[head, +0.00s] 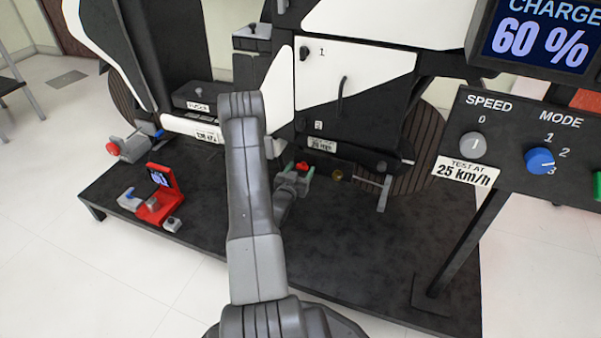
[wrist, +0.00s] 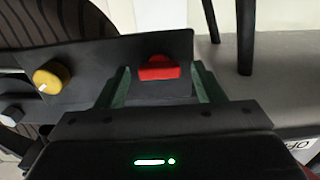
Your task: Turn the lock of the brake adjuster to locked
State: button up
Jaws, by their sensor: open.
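A red knob (wrist: 158,68) sits on a dark bracket (wrist: 80,75) in the wrist view. It also shows as a small red spot in the head view (head: 302,166). A brass-yellow knob (wrist: 51,77) is left of it in the wrist view, and right of it in the head view (head: 337,175). I cannot tell for sure which is the brake adjuster's lock, nor read any lock marking. My gripper (wrist: 160,66) is open, its green fingers on either side of the red knob with a gap on each side. In the head view my gripper (head: 297,174) is partly hidden by my arm.
A red case with a small screen (head: 160,190) stands on the dark platform (head: 120,222) at left. A red-ended clamp (head: 125,147) is behind it. The console (head: 520,150) with SPEED and MODE knobs is at right.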

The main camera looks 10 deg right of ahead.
jog(key=shift+w+d, duration=0.15)
jog(key=shift+w, duration=0.05)
jog(key=c, duration=1)
